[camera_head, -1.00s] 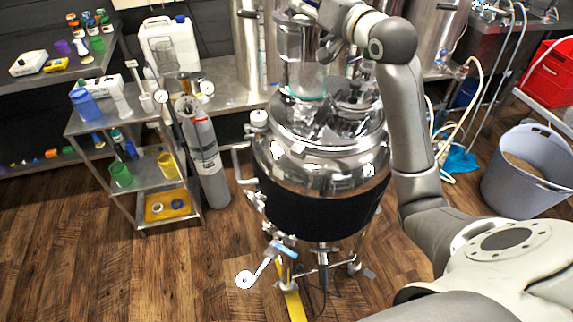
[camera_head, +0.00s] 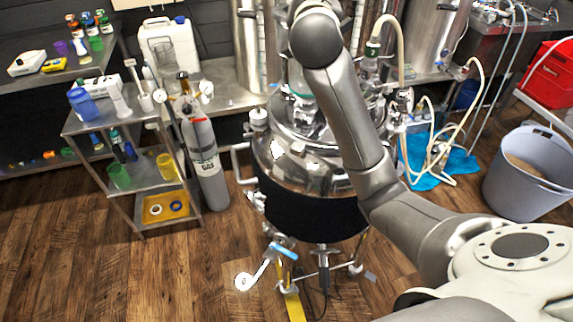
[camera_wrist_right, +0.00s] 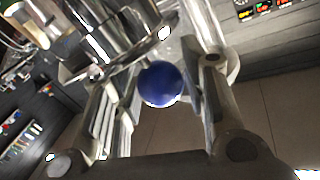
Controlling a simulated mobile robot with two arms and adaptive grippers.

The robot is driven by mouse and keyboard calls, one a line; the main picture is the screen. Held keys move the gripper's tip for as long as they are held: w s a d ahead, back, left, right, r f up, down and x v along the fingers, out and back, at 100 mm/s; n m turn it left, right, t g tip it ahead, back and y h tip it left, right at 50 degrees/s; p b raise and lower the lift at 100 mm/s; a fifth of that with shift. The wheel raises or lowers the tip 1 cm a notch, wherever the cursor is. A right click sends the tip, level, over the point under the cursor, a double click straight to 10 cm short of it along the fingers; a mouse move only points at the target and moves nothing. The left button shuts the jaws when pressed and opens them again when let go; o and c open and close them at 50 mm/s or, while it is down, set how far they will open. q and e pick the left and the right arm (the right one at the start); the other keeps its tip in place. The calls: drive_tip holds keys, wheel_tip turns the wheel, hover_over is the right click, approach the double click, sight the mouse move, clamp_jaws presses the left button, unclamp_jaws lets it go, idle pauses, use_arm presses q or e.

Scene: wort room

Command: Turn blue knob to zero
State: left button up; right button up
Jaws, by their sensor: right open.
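A round, dark blue knob (camera_wrist_right: 161,84) shows in the right wrist view, between the two fingers of my right gripper (camera_wrist_right: 158,108). The gripper is open around it; the left finger is close to the knob and the right finger is a little apart. I cannot tell whether either touches it. In the head view my right arm crosses in front of the steel vessel (camera_head: 290,165), and neither the right gripper nor the round knob can be made out. My left gripper is not in view.
A blue-handled valve (camera_head: 283,250) sticks out low on the vessel. A steel shelf cart (camera_head: 140,185) and a grey gas cylinder (camera_head: 204,160) stand left. A grey tub (camera_head: 525,185) stands right, near hoses on a blue cloth (camera_head: 425,165). The wooden floor at front left is clear.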

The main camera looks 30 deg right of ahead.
drive_tip(key=shift+r+m+g+h+p, duration=0.25)
drive_tip(key=shift+m+g+h+p, duration=0.35)
drive_tip(key=shift+h, duration=0.3)
drive_tip(key=shift+m+g+h+p, duration=0.6)
drive_tip(key=shift+m+h+p, duration=0.1)
drive_tip(key=m+g+h+p, duration=0.2)
drive_tip(key=g+p, duration=0.1)
drive_tip(key=p, duration=0.3)
drive_tip(key=shift+r, duration=0.2)
drive_tip(key=shift+s+a+f+m+b, duration=0.15)
drive_tip(key=shift+s+a+f+b, duration=0.2)
drive_tip(key=shift+s+a+b, duration=0.15)
drive_tip(key=shift+s+a+f+m+b, duration=0.15)
drive_tip(key=shift+s+a+f+b, duration=0.1)
drive_tip(key=shift+a+f+b, duration=0.25)
drive_tip(key=b+v, duration=0.2)
drive_tip(key=v, duration=0.6)
drive_tip(key=s+a+f+n+y, duration=0.1)
drive_tip(key=s+f+n+y, duration=0.1)
drive_tip(key=f, duration=0.7)
drive_tip(key=s+a+f+n+g+y, duration=0.1)
drive_tip(key=s+a+f+n+y, duration=0.1)
drive_tip(key=f+n, duration=0.4)
drive_tip(key=s+a+f+n+g+y, duration=0.1)
drive_tip(key=s+f+n+y, duration=0.2)
drive_tip(key=f, duration=1)
drive_tip(key=shift+s+a+f+n+y, duration=0.25)
drive_tip(key=shift+f+n+y, duration=0.15)
drive_tip(key=shift+y, duration=0.7)
drive_tip(key=shift+w, duration=0.1)
